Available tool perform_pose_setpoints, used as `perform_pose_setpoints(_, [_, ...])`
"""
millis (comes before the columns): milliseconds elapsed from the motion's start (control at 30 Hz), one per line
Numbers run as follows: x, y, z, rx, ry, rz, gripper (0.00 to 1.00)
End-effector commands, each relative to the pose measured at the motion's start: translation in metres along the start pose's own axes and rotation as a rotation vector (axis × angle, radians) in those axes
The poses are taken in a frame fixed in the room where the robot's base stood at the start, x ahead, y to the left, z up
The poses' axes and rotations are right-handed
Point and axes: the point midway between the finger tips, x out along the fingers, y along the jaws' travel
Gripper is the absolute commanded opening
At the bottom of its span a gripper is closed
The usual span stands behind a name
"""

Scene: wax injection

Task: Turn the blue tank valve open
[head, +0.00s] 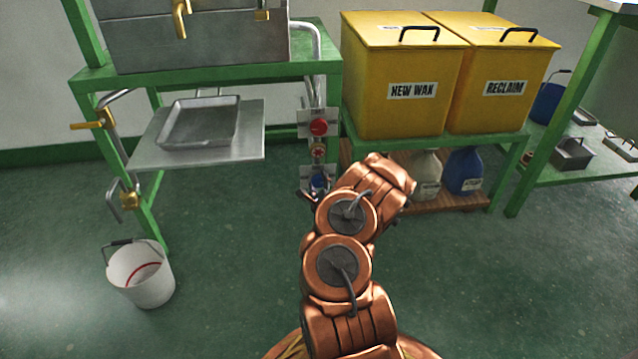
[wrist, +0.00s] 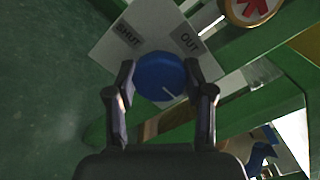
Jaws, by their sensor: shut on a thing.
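The blue tank valve (wrist: 160,77) is a round blue knob with a white pointer line, on a pale plate (wrist: 128,38) marked SHUT and OUT. The line points toward the lower right of the wrist view. My gripper (wrist: 159,80) has one finger on each side of the knob and is shut on it. In the head view the blue valve (head: 319,182) is the lowest of the knobs on the green post, partly hidden by my gripper and arm.
A red knob (head: 318,127) and a red-marked brass knob (head: 318,151) sit above the blue valve. A metal tray (head: 200,122) on a shelf is to the left. Yellow bins (head: 405,75) stand right. A white bucket (head: 140,274) is on the floor.

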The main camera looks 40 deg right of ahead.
Motion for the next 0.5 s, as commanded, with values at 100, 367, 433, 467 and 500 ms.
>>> perform_pose_setpoints(100, [-0.0001, 0.0015, 0.0018, 0.001, -0.004, 0.003, 0.17])
perform_pose_setpoints(367, [-0.0002, 0.0009, 0.0009, 0.0, -0.002, 0.002, 0.76])
perform_pose_setpoints(433, [-0.0001, 0.0007, 0.0007, 0.0, -0.001, 0.002, 0.78])
perform_pose_setpoints(467, [-0.0001, 0.0007, 0.0006, 0.0, -0.001, 0.002, 0.78])
perform_pose_setpoints(500, [-0.0001, 0.0006, 0.0005, 0.0, -0.001, 0.001, 0.78])
